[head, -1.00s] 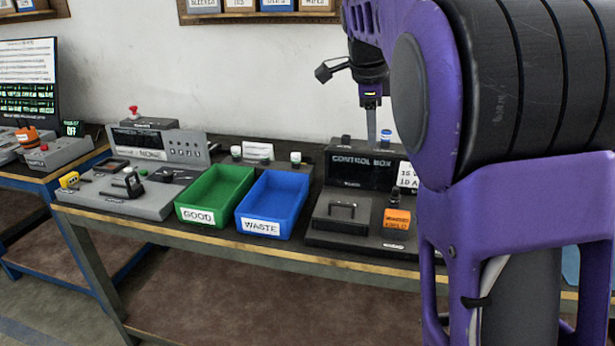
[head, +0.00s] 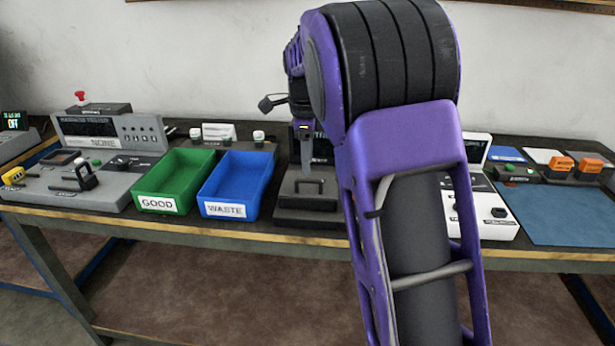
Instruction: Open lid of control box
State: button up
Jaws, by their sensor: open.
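The control box (head: 300,215) is a dark grey unit on the table, partly hidden behind my purple arm. Its lid (head: 297,201) lies flat and shut, with a black bar handle (head: 308,182) on top. Only a strip of its upright back panel shows. My gripper (head: 308,168) points down above the lid, close to the handle in the picture. It is open with nothing in it. I cannot tell whether its fingertips touch the handle.
A blue WASTE bin (head: 225,211) and a green GOOD bin (head: 157,204) stand left of the box. A grey machine (head: 65,196) is further left. A white device (head: 496,222) and a blue mat (head: 560,215) lie to the right.

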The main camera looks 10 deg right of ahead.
aim_at(308, 181)
jog(key=f, duration=0.3)
jog(key=w+f, duration=0.1)
jog(key=f, duration=0.1)
jog(key=shift+d+b, duration=0.15)
jog(key=shift+b, duration=0.15)
jog(key=shift+r, duration=0.1)
grip_shut()
dwell(1.0)
